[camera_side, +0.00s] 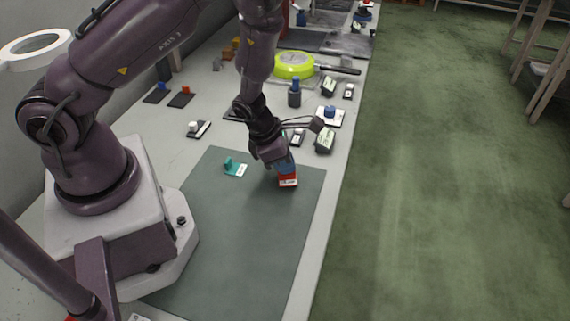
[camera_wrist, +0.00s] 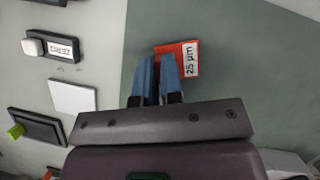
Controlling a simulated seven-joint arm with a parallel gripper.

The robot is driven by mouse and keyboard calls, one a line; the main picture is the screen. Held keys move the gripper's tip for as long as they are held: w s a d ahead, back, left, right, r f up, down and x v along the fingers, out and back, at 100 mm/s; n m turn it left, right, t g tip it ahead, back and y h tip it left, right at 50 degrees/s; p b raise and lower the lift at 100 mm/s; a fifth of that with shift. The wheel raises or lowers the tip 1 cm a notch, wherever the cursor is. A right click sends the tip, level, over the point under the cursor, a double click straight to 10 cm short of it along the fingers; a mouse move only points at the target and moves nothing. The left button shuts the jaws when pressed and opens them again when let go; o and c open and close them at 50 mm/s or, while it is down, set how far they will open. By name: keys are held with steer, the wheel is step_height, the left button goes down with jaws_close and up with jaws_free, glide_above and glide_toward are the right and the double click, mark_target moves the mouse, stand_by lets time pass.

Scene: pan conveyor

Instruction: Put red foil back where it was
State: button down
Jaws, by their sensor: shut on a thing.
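The red foil (camera_side: 288,181) is a small red-orange piece with a white label. In the wrist view the red foil (camera_wrist: 190,52) shows the label "25 µm". My gripper (camera_side: 284,167) is shut on it, above the grey-green mat (camera_side: 245,225) near its far right part. In the wrist view the blue fingers (camera_wrist: 157,73) are close together with the foil between and beyond them. The fingers hide part of it. I cannot tell whether its lower edge touches the mat.
A teal piece with a white label (camera_side: 235,168) lies on the mat, left of my gripper. Several small labelled holders stand beyond the mat, with a yellow-green pan (camera_side: 294,65) farther back. In the wrist view a bare white square (camera_wrist: 72,96) lies left of the mat. The near mat is clear.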

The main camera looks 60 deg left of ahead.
steer(key=shift+f, duration=0.4)
steer(key=shift+f, duration=0.1)
steer(key=c, duration=1.3)
jaws_free()
steer(key=shift+o, duration=0.2)
